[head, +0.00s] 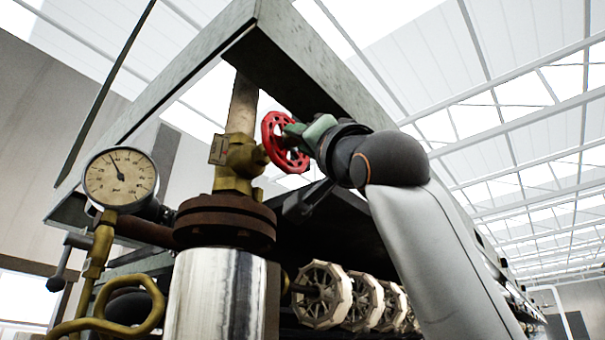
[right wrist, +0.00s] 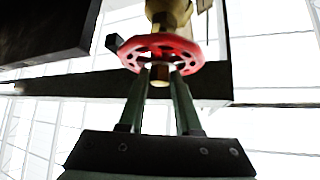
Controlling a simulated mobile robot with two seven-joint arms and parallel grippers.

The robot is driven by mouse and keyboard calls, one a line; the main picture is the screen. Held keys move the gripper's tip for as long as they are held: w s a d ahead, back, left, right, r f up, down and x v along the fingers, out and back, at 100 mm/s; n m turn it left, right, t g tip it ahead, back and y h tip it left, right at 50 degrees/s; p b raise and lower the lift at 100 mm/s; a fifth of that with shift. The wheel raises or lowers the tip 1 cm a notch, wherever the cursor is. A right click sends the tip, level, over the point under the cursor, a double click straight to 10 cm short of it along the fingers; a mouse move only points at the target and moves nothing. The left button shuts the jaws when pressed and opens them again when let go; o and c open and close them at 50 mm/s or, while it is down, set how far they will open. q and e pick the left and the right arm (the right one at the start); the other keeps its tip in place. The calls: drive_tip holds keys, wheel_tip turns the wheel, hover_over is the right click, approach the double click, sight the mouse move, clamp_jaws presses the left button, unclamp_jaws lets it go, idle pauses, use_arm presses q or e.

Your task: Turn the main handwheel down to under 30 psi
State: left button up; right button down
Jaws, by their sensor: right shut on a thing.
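The red handwheel (head: 276,152) sits on the side of a brass valve (head: 238,163), above a rusty flange. My right gripper (head: 291,135) reaches it from the right, with its green fingers at the wheel's hub. In the right wrist view, the handwheel (right wrist: 160,46) is straight ahead and the two fingertips (right wrist: 160,72) are shut on it, on either side of its brass centre nut. The round pressure gauge (head: 120,178) is at the left; its needle points up and slightly left. Its numbers are too small to read. My left gripper is not in view.
A grey metal beam frame (head: 190,82) runs overhead, close above the valve. A shiny metal cylinder (head: 215,295) stands below the flange (head: 225,215). Brass pipes (head: 95,262) run at the lower left.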

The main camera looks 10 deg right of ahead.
drive_tip(key=shift+s+a+r+m+h+p, duration=0.1)
drive_tip(key=shift+m+h+p, duration=0.15)
drive_tip(key=shift+m+h, duration=0.75)
drive_tip(key=shift+s+m+h+p, duration=0.1)
drive_tip(key=shift+m+h+p, duration=0.1)
drive_tip(key=shift+m+h, duration=0.75)
drive_tip(key=shift+m, duration=0.45)
drive_tip(key=c, duration=0.6)
unclamp_jaws()
drive_tip(key=b+v, duration=0.7)
drive_tip(key=v, duration=0.5)
